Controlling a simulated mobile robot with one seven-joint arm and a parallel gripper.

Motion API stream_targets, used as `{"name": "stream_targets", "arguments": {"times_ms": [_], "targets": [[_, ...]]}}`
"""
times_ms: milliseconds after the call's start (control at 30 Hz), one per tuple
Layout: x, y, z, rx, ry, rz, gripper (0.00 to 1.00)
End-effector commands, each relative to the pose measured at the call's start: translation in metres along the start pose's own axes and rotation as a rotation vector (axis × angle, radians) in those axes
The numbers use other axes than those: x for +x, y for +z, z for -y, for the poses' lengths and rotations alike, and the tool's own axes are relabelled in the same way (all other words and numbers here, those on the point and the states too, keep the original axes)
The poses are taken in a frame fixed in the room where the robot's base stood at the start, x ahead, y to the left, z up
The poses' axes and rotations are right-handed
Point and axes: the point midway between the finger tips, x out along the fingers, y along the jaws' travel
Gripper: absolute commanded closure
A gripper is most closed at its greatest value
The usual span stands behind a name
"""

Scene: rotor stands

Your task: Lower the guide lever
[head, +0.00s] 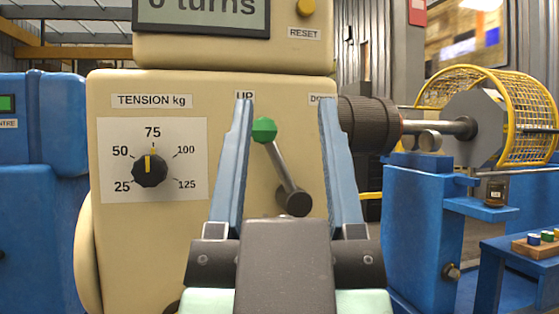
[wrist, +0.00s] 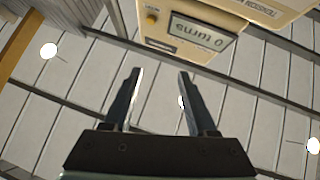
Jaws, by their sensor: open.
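The guide lever (head: 283,165) is a grey rod with a green knob (head: 264,130), set on a dark round pivot (head: 293,202) on the cream machine front. It leans up and left, with its knob below the "UP" label (head: 245,95). The "DOWN" label (head: 320,98) is partly hidden behind my right finger. My gripper (head: 285,102) is open and empty in the head view, its two blue fingers framing the lever in the picture. I cannot tell how far it is from the lever. The wrist view shows my open gripper (wrist: 158,72) with no lever between the fingers.
A tension dial (head: 150,169) points near 75 on the left of the cream panel. A display (head: 203,12) above reads "0 turns", beside a yellow reset button (head: 306,7). To the right are a dark roller (head: 368,124), a yellow mesh guard (head: 490,100) and a blue stand (head: 420,220).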

Motion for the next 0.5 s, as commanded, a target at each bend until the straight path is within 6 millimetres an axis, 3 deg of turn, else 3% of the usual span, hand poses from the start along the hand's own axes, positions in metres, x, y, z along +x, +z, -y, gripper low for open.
{"name": "stream_targets", "arguments": {"times_ms": [33,300,500], "targets": [[0.006,0.001,0.002,-0.009,0.001,0.017,0.53],[0.042,0.035,0.015,-0.162,0.027,0.211,1.0],[0.056,0.067,0.03,-0.331,0.026,0.38,1.0]]}}
